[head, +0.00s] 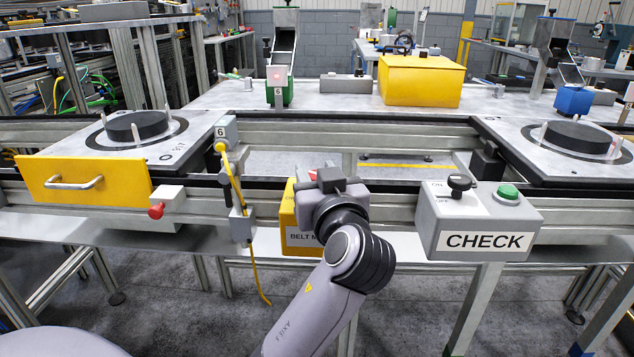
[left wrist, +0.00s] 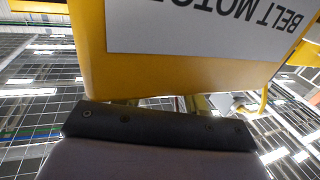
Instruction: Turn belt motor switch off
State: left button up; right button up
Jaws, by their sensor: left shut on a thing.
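The yellow belt motor box (head: 286,212) hangs on the front rail in the middle of the head view, partly hidden behind my left gripper. Its white label (head: 298,238) shows only the start of the words. My left gripper (head: 331,178) is at the top of this box, shut on the switch there. The switch knob is hidden by the gripper, so its position cannot be read. In the left wrist view the yellow box (left wrist: 92,50) fills the top, its label upside down, close to the dark gripper body (left wrist: 150,128). My right gripper is not in view.
A grey CHECK box (head: 430,220) with a black knob and green button (head: 508,191) stands close to the right. To the left are a grey box with yellow cable (head: 240,190), a red button (head: 156,211) and a yellow drawer (head: 85,178). Clutch pallets sit on both sides.

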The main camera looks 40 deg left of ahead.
pick_arm(q)
jog(key=n+g+y+b, duration=0.2)
jog(key=n+g, duration=0.1)
jog(key=shift+r+g, duration=0.1)
jog(key=shift+g, duration=0.2)
jog(key=shift+r+n+g+y+b, duration=0.15)
jog(key=shift+n+g+y+b, duration=0.2)
jog(key=shift+n+g+y, duration=0.5)
jog(key=shift+g, duration=0.25)
jog(key=shift+r, duration=0.1)
jog(key=o, duration=1)
jog(key=shift+f, duration=0.25)
